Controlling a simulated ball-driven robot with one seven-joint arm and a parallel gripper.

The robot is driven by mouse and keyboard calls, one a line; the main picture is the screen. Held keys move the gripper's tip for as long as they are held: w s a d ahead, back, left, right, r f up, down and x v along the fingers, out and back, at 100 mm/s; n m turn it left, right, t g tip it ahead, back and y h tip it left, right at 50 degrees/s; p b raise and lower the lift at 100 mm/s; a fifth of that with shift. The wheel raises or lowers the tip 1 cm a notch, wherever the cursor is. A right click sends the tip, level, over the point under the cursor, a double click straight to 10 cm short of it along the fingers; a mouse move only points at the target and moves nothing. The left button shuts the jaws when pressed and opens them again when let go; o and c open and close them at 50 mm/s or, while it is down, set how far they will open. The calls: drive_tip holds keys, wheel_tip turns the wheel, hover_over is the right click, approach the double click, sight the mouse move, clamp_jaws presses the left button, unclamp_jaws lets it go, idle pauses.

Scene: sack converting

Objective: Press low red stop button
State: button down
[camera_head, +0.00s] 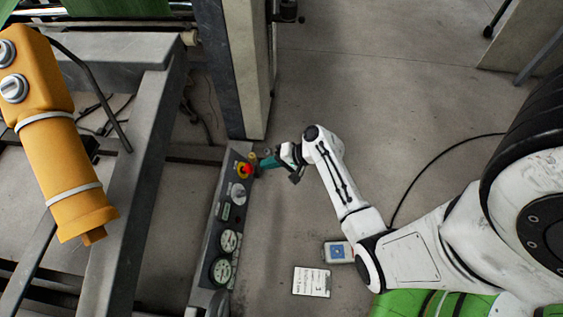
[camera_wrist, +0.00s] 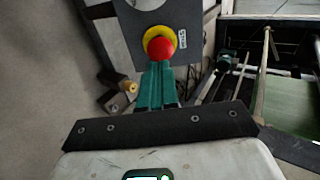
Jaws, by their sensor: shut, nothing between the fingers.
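The red stop button (camera_wrist: 160,42) sits on a yellow collar on a dark panel, straight ahead of my fingertips in the wrist view. In the head view the red button (camera_head: 246,170) is near the far end of a long, narrow control panel (camera_head: 212,225). My gripper (camera_wrist: 158,70) has teal fingers that are shut with nothing between them. The tips overlap the lower edge of the button in the wrist view; I cannot tell whether they touch it. In the head view my gripper (camera_head: 266,162) comes to the button from the right.
The panel also carries round gauges (camera_head: 221,270) and a pale knob (camera_head: 238,191). A grey machine frame (camera_head: 140,170) and an orange pendant (camera_head: 62,150) stand left. A grey post (camera_head: 235,70) rises behind the panel. A white sheet (camera_head: 311,281) lies on the open floor at right.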

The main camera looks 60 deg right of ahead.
sight(251, 168)
drive_tip(key=shift+b+x, duration=0.8)
drive_tip(key=shift+x, duration=1.45)
